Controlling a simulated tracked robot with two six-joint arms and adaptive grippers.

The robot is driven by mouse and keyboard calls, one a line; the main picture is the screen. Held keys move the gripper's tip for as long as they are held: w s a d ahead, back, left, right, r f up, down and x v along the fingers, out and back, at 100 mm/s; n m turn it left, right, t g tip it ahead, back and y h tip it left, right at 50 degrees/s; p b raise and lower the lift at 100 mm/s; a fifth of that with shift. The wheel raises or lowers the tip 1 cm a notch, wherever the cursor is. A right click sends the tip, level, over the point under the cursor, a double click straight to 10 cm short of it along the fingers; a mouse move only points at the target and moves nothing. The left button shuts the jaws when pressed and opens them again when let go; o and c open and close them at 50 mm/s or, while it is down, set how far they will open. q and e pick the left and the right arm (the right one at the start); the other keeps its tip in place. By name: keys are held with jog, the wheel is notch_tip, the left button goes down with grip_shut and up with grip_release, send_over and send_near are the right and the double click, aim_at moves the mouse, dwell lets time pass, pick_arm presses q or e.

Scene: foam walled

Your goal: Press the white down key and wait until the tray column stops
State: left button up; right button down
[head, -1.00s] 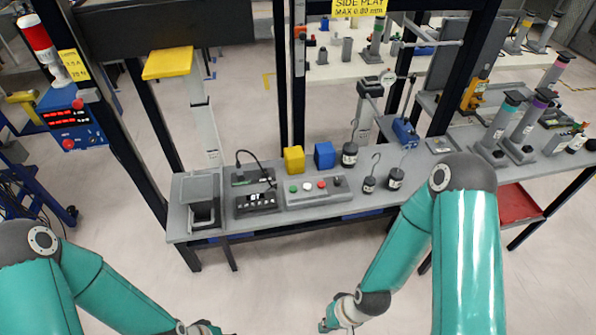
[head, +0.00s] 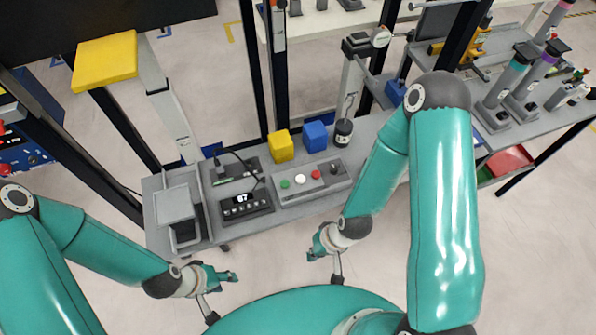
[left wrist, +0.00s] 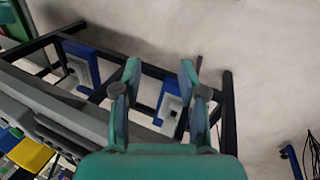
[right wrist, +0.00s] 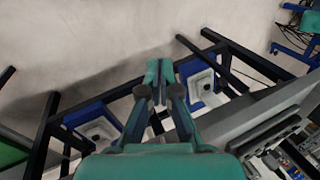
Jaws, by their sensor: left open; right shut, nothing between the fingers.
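The white key (head: 300,180) sits between a green and a red key on a grey control box (head: 338,188) on the bench. I take the column (head: 165,105) with the yellow tray (head: 105,60) on top, standing behind the bench at the left, as the tray column. My left gripper (head: 228,276) is open and empty in front of the bench; in the left wrist view its fingers (left wrist: 160,75) are apart. My right gripper (head: 318,243) is shut and empty, in front of the control box and apart from it; its closed fingertips also show in the right wrist view (right wrist: 159,75).
Dark frame posts rise behind the bench. My right arm covers the bench's right part.

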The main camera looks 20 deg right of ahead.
pick_arm(q)
jog(key=shift+o, duration=2.4)
jog(key=o, duration=0.6)
jog(key=shift+f+b, duration=0.65)
jog(key=shift+b, duration=0.05)
pick_arm(e)
notch_tip(320, 180, up, 21)
jog(key=m+t+y+b, duration=0.25)
jog(key=m+t, duration=0.35)
jog(key=m, duration=1)
send_over(302, 180)
pick_arm(q)
jog(key=shift+o, duration=0.2)
notch_tip(302, 180, down, 3)
jog(key=shift+r, duration=0.1)
pick_arm(e)
jog(key=shift+f, duration=0.2)
pick_arm(q)
jog(key=shift+b, duration=0.3)
pick_arm(e)
jog(key=shift+f, duration=0.15)
pick_arm(q)
notch_tip(302, 180, down, 8)
jog(key=b, duration=0.8)
pick_arm(e)
notch_tip(302, 180, down, 9)
jog(key=shift+r, duration=0.2)
